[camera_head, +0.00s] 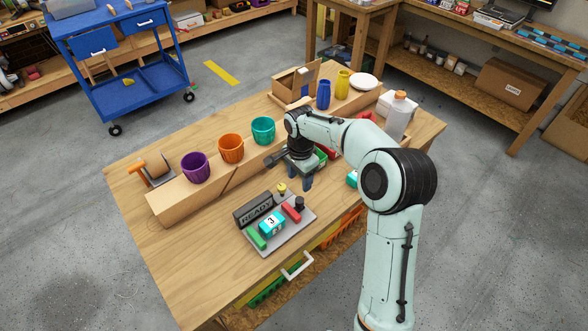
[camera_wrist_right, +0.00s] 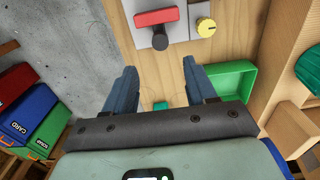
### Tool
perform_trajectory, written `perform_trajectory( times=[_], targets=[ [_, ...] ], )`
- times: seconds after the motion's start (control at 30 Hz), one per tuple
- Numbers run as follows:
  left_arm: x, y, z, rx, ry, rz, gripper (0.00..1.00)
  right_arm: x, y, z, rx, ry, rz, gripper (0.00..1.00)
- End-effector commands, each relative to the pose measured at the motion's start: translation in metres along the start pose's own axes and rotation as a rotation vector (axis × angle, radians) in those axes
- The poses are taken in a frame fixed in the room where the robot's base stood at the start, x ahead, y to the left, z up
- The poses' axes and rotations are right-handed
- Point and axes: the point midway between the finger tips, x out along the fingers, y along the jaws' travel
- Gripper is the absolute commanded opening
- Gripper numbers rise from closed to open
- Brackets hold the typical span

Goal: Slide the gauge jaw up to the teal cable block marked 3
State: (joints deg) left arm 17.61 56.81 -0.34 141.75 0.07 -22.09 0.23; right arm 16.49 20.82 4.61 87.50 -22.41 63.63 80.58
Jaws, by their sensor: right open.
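A grey gauge plate (camera_head: 289,236) lies on the wooden table. On it are a green end block (camera_head: 255,236), the teal cable block (camera_head: 272,223) marked 3, and a red jaw (camera_head: 291,212) with a black knob (camera_head: 299,203). The red jaw stands to the right of the teal block, with a gap between them. My right gripper (camera_head: 300,184) is open, pointing down above the table behind the plate. In the right wrist view, the red jaw (camera_wrist_right: 156,17) and black knob (camera_wrist_right: 160,40) lie ahead of the open fingers (camera_wrist_right: 159,66); nothing is between the fingertips.
A dark READY sign (camera_head: 253,209) stands at the plate's back edge, with a yellow knob (camera_head: 282,188) nearby. Purple (camera_head: 195,168), orange (camera_head: 231,149) and teal (camera_head: 263,130) cups stand behind. A green tray (camera_wrist_right: 232,80) is beside my right finger. The table's front left is clear.

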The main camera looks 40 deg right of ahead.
Motion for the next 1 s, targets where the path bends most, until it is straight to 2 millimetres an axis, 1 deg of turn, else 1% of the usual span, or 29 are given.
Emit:
perform_trajectory(
  times=[0.03, 0.3, 0.6, 0.8, 1.0],
  targets=[
    [0.006, -0.004, 0.005, -0.003, -0.007, -0.003, 0.43, 0.011, 0.002, 0.000, 0.000, -0.001, 0.006, 0.56],
    [0.029, -0.018, 0.021, -0.010, -0.027, -0.010, 0.43, 0.052, 0.002, 0.000, -0.001, -0.002, 0.006, 0.56],
    [0.054, -0.031, 0.035, -0.016, -0.045, -0.016, 0.43, 0.096, 0.002, 0.001, -0.002, -0.001, 0.004, 0.56],
    [0.065, -0.037, 0.040, -0.019, -0.052, -0.018, 0.43, 0.117, 0.001, 0.000, -0.001, -0.001, 0.001, 0.56],
    [0.070, -0.039, 0.041, -0.019, -0.054, -0.019, 0.43, 0.125, 0.000, 0.001, -0.001, -0.001, -0.001, 0.56]
  ],
)
